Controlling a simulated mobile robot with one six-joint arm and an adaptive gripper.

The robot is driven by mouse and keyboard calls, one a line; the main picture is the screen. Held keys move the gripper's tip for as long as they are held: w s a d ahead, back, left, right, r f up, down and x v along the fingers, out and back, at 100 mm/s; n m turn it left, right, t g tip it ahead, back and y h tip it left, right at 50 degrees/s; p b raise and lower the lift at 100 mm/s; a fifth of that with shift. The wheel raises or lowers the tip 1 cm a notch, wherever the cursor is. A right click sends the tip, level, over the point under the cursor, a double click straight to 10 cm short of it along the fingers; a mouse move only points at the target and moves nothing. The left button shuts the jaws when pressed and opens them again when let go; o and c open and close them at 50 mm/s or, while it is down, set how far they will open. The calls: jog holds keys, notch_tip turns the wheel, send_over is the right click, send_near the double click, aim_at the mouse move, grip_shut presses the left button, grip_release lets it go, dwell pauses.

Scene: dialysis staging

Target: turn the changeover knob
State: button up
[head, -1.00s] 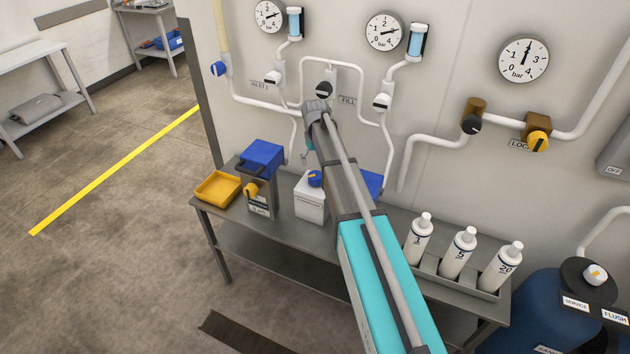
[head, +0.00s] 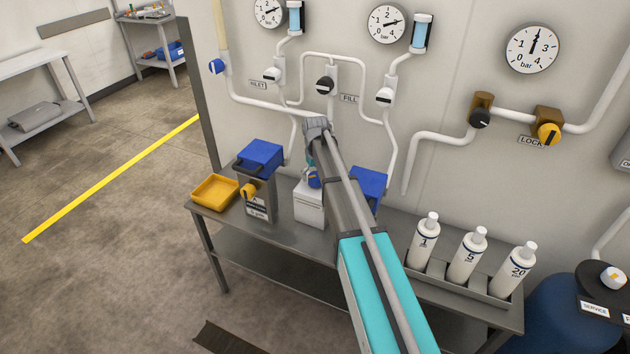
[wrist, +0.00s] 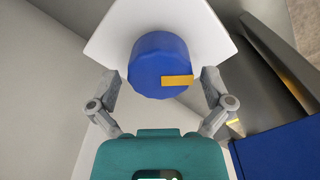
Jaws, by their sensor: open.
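A blue round knob (wrist: 160,65) with a yellow mark on its face is in the wrist view, on top of a white box. The same blue knob (head: 313,181) shows partly in the head view, above the white box (head: 309,206) on the bench. My gripper (wrist: 163,78) is open, with one finger on each side of the knob; gaps show, and I cannot tell if either finger touches it. In the head view my arm hides much of the gripper. No label shows which knob is the changeover one; a black-and-white knob (head: 326,86) sits on the wall piping.
A grey box with a blue top (head: 260,158) and a yellow tray (head: 214,191) stand left on the bench. A blue box (head: 369,184) is close at right. Several white bottles (head: 466,254) stand in a rack. Wall pipes and gauges (head: 388,23) are behind.

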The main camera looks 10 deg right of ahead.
jog(key=shift+f, duration=0.15)
jog(key=c, duration=1)
jog(key=shift+o, duration=0.2)
jog(key=shift+m, duration=0.4)
jog(key=o, duration=1)
jog(key=shift+c, duration=0.2)
